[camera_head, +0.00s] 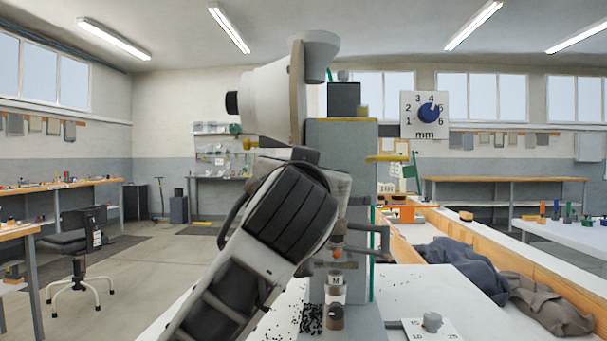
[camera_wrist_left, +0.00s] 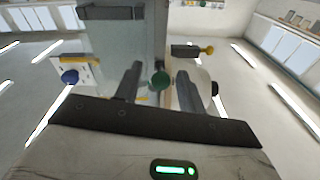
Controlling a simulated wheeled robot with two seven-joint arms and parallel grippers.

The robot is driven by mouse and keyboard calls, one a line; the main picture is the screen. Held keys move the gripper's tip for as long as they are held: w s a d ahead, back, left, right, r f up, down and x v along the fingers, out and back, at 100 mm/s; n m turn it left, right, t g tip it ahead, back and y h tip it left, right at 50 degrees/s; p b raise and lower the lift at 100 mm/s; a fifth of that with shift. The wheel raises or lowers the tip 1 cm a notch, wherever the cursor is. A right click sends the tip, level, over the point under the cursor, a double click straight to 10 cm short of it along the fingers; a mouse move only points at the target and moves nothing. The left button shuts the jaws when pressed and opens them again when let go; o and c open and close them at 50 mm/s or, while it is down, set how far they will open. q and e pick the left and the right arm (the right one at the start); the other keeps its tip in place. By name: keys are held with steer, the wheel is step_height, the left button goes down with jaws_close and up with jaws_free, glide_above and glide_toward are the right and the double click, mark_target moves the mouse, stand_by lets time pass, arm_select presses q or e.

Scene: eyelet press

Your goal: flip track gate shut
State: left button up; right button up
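The eyelet press stands ahead in the head view, with a grey column (camera_head: 345,170) and a white drum (camera_head: 268,98). A green knob (camera_head: 235,129) and a yellow knob (camera_head: 250,144) stick out at its left; a yellow lever (camera_head: 388,158) is at its right. I cannot tell which part is the track gate. My left arm covers part of the press front. In the left wrist view my left gripper (camera_wrist_left: 159,73) has its fingers apart, with the green knob (camera_wrist_left: 161,80) between them in the picture; contact is unclear. The yellow knob (camera_wrist_left: 207,49) is to the right. My right gripper is not in view.
A dial board (camera_head: 424,114) with a blue knob is right of the column. Small dark bits and a clear cup (camera_head: 312,318) are at the press foot. A small plate with a grey knob (camera_head: 432,322) lies right. Dark cloths (camera_head: 460,262) lie in a wooden-edged trough.

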arm_select(q)
steer(key=s+f+b, duration=0.1)
steer(key=s+f, duration=0.1)
steer(key=s, duration=1.3)
steer(key=shift+s+a+b, duration=0.4)
steer(key=shift+a, duration=0.05)
